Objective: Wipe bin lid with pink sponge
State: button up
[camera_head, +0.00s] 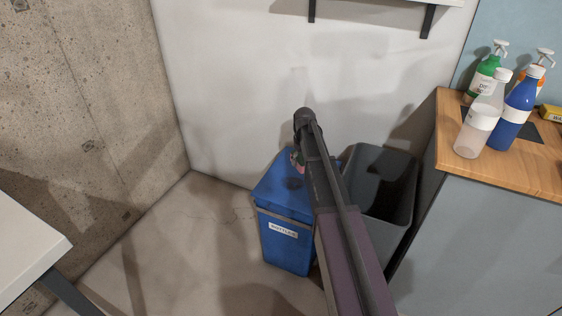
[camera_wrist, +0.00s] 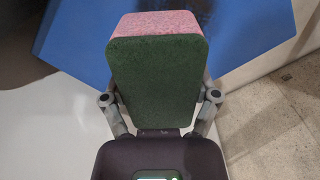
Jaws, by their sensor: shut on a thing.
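The blue bin (camera_head: 286,239) with a white label stands on the floor against the wall. Its flat blue lid (camera_head: 278,194) is closed on top. The pink sponge (camera_wrist: 157,24) with a dark green face (camera_wrist: 155,75) fills the middle of the wrist view. My gripper (camera_wrist: 160,100) is shut on it, one finger at each side. The lid (camera_wrist: 78,42) lies behind the sponge in the wrist view, with a dark smudge (camera_wrist: 223,22) on it. In the head view my arm hides most of the sponge and part of the lid. I cannot tell whether the sponge touches the lid.
An open dark grey bin (camera_head: 398,215) stands right beside the blue bin. A wooden-topped cabinet (camera_head: 540,170) at the right holds several bottles, including a blue one (camera_head: 515,115). A white table corner (camera_head: 28,250) is at lower left. Floor (camera_head: 190,235) left of the bin is clear.

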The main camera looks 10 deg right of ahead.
jog(key=shift+a, duration=0.15)
send_near(290, 184)
jog(key=w+a, duration=0.3)
jog(key=shift+s+a+r, duration=0.15)
jog(key=shift+s+r, duration=0.05)
jog(key=shift+r, duration=0.1)
jog(key=shift+f, duration=0.1)
jog(key=shift+f+b, duration=2.95)
jog(key=shift+b, duration=0.1)
jog(key=shift+f+b, duration=0.95)
jog(key=shift+f, duration=0.05)
jog(key=shift+s, duration=0.1)
jog(key=shift+s+d+r, duration=0.1)
jog(key=shift+s+d, duration=0.45)
jog(key=shift+d, duration=0.3)
jog(key=shift+s+d, duration=0.55)
jog(key=shift+d, duration=0.25)
